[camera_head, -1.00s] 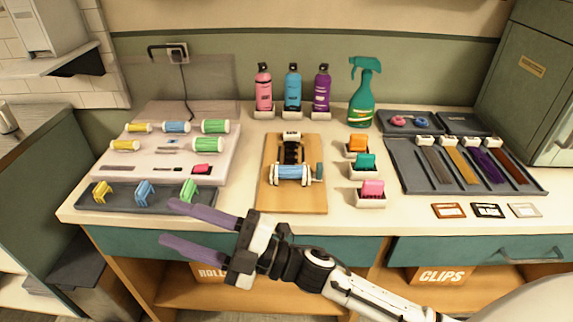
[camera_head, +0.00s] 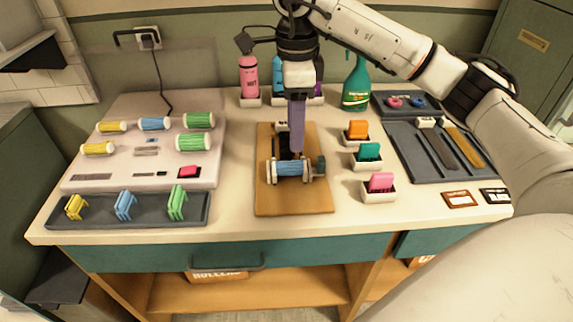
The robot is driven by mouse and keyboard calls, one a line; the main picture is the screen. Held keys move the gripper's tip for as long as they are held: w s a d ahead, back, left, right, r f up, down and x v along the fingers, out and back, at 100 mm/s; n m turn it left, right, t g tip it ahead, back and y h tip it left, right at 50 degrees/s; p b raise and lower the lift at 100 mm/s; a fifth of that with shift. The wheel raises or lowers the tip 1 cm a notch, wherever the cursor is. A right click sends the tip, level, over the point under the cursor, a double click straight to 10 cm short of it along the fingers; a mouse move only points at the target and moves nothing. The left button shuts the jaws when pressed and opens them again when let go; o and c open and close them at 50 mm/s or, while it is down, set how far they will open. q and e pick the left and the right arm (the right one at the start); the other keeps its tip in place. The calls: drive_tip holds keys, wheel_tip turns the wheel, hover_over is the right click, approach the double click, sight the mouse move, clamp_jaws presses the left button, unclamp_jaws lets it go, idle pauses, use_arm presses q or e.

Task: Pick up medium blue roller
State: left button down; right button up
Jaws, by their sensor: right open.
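One blue roller (camera_head: 291,169) lies in a dark holder on the wooden board (camera_head: 293,206), with white ends. Another blue roller (camera_head: 154,123) lies in the back row of the pale heater tray (camera_head: 120,168), between a yellow and a green roller. My right gripper (camera_head: 297,150) points straight down above the board, with its purple fingertip just behind and above the board's roller. Its fingers overlap in this view, and it is open with nothing seen in it. I cannot tell whether it touches the roller. My left gripper is out of view.
A dark tray (camera_head: 190,218) with yellow, blue and green clips lies in front of the heater tray. Bottles stand behind my right arm, partly hidden, beside a green spray bottle (camera_head: 357,85). Small holders with coloured blocks (camera_head: 380,183) stand right of the board.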

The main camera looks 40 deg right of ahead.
sight(289, 163)
wheel_tip(289, 163, down, 3)
drive_tip(key=shift+a+f, duration=0.1)
drive_tip(key=shift+f, duration=0.1)
drive_tip(key=shift+a+f+p, duration=0.25)
drive_tip(key=shift+f, duration=1.1)
drive_tip(key=shift+a+f+p, duration=0.25)
drive_tip(key=shift+f, duration=1.05)
clamp_jaws()
